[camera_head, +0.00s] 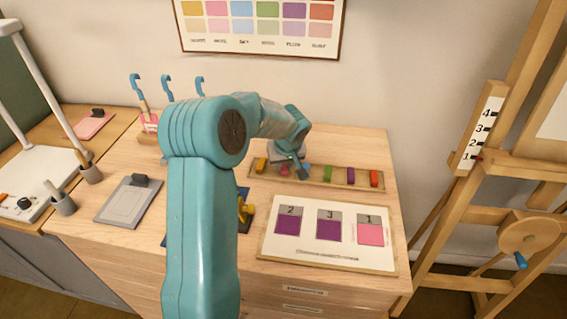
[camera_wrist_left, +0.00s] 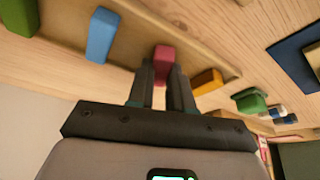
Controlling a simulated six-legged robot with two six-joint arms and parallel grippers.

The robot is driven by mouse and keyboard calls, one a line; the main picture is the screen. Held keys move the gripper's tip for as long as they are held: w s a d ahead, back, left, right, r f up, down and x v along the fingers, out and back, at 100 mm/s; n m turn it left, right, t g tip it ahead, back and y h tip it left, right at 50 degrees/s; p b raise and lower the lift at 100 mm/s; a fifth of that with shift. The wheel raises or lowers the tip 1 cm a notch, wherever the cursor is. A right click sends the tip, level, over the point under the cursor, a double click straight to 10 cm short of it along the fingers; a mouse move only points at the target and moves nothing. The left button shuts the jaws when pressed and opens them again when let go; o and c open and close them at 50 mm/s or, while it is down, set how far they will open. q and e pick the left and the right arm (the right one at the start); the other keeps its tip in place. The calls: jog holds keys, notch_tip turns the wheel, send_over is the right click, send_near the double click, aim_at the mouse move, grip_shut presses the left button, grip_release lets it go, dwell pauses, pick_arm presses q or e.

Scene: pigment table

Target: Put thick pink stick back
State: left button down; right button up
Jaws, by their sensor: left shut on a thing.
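The thick pink stick (camera_head: 284,171) is at the wooden stick rack (camera_head: 338,182), between the yellow stick (camera_head: 261,165) and the blue stick (camera_head: 306,170). My left gripper (camera_head: 291,170) is over this part of the rack and hides some of it. In the left wrist view the gripper (camera_wrist_left: 162,75) is shut on the pink stick (camera_wrist_left: 163,54), with one finger on each side. The stick's end shows at the rack; whether it is fully seated cannot be told. My right gripper is not in view.
Green (camera_head: 327,174), purple (camera_head: 351,176) and red (camera_head: 375,178) sticks stand to the right in the rack. A numbered card board (camera_head: 330,262) lies in front. Blue hooks and a small holder stand at the back left. An easel (camera_head: 490,215) stands right of the table.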

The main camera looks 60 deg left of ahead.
pick_arm(q)
jog(key=shift+f, duration=0.1)
jog(key=c, duration=1)
grip_release()
jog(key=shift+d+r, duration=0.1)
jog(key=shift+r, duration=0.4)
jog(key=v, duration=1.1)
jog(key=shift+s+d+r+b, duration=0.1)
jog(key=shift+s+d+b, duration=0.05)
jog(key=shift+b, duration=0.15)
